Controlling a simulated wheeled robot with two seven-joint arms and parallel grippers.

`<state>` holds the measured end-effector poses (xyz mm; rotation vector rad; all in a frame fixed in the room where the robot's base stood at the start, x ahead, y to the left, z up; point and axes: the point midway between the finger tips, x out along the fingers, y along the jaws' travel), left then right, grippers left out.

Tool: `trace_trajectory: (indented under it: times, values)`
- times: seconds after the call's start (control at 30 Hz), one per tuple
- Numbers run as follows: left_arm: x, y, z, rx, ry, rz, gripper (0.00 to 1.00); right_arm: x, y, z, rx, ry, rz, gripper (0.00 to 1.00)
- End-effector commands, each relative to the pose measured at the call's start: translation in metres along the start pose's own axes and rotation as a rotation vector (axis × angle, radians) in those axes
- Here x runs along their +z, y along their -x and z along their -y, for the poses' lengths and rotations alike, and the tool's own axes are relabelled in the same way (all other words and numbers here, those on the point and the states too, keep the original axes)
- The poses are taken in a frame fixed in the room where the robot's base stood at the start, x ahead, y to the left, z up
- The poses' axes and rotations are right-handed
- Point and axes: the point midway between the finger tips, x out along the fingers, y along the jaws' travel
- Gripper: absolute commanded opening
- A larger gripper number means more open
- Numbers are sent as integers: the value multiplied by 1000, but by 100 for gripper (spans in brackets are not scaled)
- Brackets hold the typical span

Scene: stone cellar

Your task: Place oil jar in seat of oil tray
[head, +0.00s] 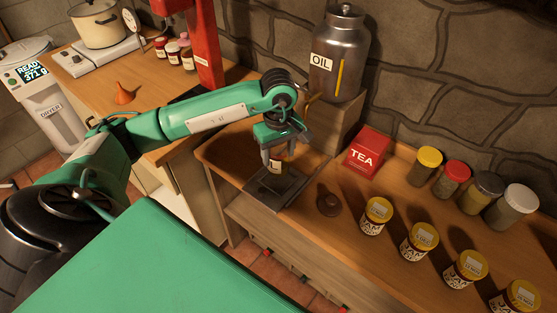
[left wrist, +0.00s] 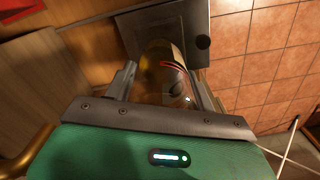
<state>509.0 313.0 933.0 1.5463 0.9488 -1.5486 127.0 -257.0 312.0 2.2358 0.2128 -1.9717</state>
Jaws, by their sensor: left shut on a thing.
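My left gripper (head: 277,156) is shut on a small jar, the oil jar (head: 278,166), with one finger on each side of it. The jar looks roughly upright, and the gripper hides its upper part. The dark square oil tray (head: 275,188) lies on the wooden counter under the jar. I cannot tell whether the jar's base touches the tray. In the left wrist view the glassy amber jar (left wrist: 160,68) sits between the fingers, with the dark tray (left wrist: 165,27) beyond it. My right gripper is not in view.
A metal oil urn (head: 338,62) with a spout stands on a block behind the tray. A red tea box (head: 368,152) and a dark round lid (head: 328,203) are to the right. Several yellow-lidded jars (head: 375,217) stand farther right. The counter's front edge is close to the tray.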

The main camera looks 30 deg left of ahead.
Motion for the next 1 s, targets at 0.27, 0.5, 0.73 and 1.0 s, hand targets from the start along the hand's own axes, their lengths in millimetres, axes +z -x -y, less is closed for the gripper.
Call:
trace_trajectory:
  times: [0.27,0.5,0.73,1.0]
  values:
    - [0,-27,0,-1,1,1,23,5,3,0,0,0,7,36]
    - [0,-40,0,3,0,-1,23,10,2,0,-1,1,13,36]
    - [0,-43,0,2,0,-1,23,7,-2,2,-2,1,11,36]
    - [0,-43,0,1,0,0,77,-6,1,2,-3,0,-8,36]
